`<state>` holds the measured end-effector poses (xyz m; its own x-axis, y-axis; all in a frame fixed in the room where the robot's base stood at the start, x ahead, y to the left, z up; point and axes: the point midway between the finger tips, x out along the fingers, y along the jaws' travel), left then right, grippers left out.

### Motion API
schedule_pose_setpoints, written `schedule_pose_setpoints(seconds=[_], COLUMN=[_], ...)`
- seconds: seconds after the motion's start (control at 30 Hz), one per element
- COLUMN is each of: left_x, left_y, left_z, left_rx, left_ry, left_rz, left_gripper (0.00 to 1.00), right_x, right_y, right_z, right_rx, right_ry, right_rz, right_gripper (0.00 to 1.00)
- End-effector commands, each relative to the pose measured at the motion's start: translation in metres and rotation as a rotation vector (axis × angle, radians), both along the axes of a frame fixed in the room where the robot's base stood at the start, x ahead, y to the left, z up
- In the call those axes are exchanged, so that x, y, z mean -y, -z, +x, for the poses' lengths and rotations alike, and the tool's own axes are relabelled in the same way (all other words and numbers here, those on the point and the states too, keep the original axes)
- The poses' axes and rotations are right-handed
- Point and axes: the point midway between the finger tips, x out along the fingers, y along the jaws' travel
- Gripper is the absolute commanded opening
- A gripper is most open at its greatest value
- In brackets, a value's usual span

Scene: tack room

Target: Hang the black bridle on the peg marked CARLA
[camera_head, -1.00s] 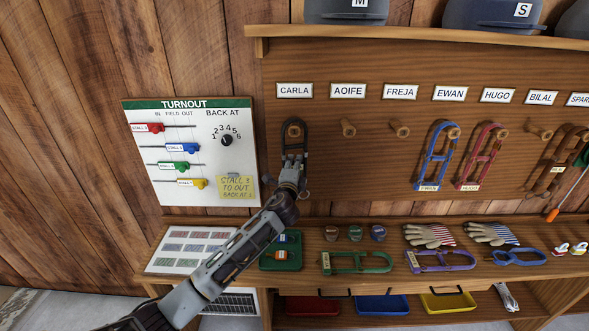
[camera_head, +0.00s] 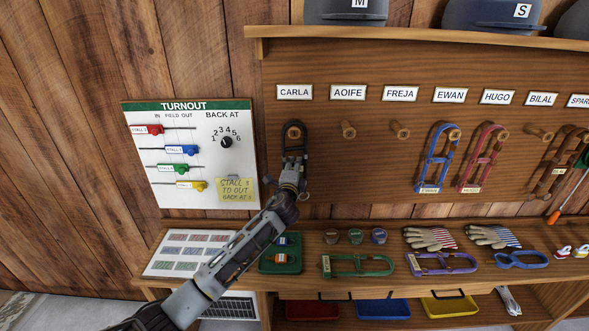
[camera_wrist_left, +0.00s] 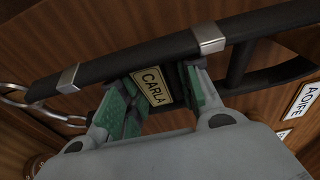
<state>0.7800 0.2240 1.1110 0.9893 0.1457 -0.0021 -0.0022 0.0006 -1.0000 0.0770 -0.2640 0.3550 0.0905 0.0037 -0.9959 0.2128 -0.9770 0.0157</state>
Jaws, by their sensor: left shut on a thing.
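The black bridle (camera_head: 294,127) is at the peg under the CARLA label (camera_head: 294,92). Its top loop surrounds the peg's end in the head view; whether it bears on the peg cannot be told. My left gripper (camera_head: 293,163) is shut on the bridle below the loop and hides much of its lower part. In the left wrist view the green finger pads (camera_wrist_left: 155,95) close on the bridle's CARLA tag (camera_wrist_left: 152,86), and the black straps (camera_wrist_left: 130,60) run across above. My right gripper is not in view.
The pegs under AOIFE (camera_head: 348,130) and FREJA (camera_head: 400,130) are empty. A blue bridle (camera_head: 436,160) and a red bridle (camera_head: 480,160) hang to the right. The turnout board (camera_head: 190,155) is close on the left. The shelf below holds a green bridle (camera_head: 358,266) and other tack.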

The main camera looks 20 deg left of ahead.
Motion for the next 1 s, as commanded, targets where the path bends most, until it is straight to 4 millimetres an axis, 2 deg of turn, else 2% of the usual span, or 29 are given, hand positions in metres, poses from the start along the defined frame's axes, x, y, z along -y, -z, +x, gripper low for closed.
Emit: schedule_pose_setpoints(seconds=[0.33,0.37,0.53,1.0], left_x=[0.0001,0.0,0.0,0.0004], left_y=[-0.0026,-0.0026,-0.002,0.001], left_z=[0.0001,0.0001,0.0,-0.0026], left_rx=[0.004,0.004,0.003,-0.001], left_ry=[0.001,0.001,0.0,0.0], left_rz=[0.0,0.0,0.0,0.0], left_gripper=[0.0,0.36,0.58,0.58], right_x=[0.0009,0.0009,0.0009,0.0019], right_y=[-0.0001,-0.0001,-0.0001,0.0], right_z=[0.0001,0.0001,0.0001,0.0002], right_rx=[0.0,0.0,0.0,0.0], right_ry=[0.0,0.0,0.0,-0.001], right_rz=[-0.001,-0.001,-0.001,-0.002], right_gripper=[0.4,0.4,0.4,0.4])
